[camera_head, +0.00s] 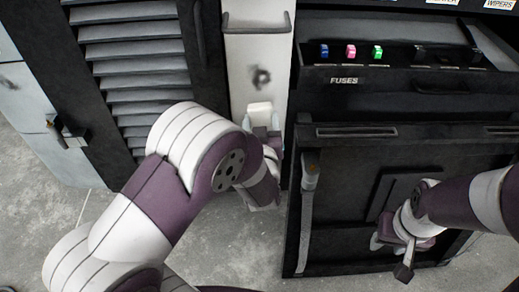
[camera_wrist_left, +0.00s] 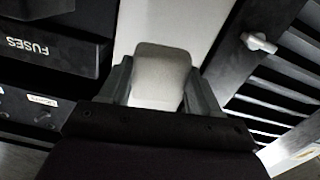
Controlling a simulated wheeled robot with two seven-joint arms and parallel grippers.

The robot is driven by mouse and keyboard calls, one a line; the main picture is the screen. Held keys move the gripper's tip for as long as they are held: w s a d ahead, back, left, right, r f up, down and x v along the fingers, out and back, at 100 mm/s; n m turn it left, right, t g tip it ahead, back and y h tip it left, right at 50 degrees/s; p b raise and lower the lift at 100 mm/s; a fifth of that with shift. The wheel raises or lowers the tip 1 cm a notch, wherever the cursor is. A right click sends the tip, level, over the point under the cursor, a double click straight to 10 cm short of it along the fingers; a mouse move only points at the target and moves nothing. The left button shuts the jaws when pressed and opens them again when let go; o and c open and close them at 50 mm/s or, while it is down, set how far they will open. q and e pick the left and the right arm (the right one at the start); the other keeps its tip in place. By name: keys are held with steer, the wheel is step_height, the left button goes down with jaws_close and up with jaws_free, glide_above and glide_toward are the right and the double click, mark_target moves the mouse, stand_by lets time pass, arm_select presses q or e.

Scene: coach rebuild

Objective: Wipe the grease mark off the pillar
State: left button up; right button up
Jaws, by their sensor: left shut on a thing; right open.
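The white pillar (camera_head: 258,45) stands between the louvred door and the fuse cabinet in the head view. It also shows in the left wrist view (camera_wrist_left: 200,20). The dark grease mark (camera_head: 260,77) is a smudge on the pillar's face. My left gripper (camera_head: 262,125) is shut on a pale block-like wiping pad (camera_head: 260,109), just below the mark. The pad fills the space between the fingers in the left wrist view (camera_wrist_left: 162,75). I cannot tell whether the pad touches the pillar. My right gripper (camera_head: 405,245) is open, low in front of the dark cabinet at the right.
A fuse shelf (camera_head: 400,80) with blue, pink and green fuses is right of the pillar. A dark handle bar (camera_head: 257,28) crosses the pillar above the mark. The louvred door (camera_head: 135,60) is at the left, with a latch (camera_head: 68,133) beside it. Grey floor lies below.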

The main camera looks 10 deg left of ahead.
mark_target(259, 93)
arm_select(q)
steer(key=shift+s+a+r, duration=0.1)
steer(key=shift+s, duration=0.1)
steer(key=shift+w+a+r, duration=0.1)
steer(key=shift+w+r, duration=0.05)
steer(key=shift+w, duration=0.05)
steer(key=shift+b+x, duration=0.65)
steer(key=shift+x, duration=2.05)
arm_select(e)
steer(key=shift+f, duration=1.15)
arm_select(q)
steer(key=shift+x, duration=0.9)
arm_select(e)
steer(key=shift+f, duration=0.3)
arm_select(q)
steer(key=shift+r, duration=0.2)
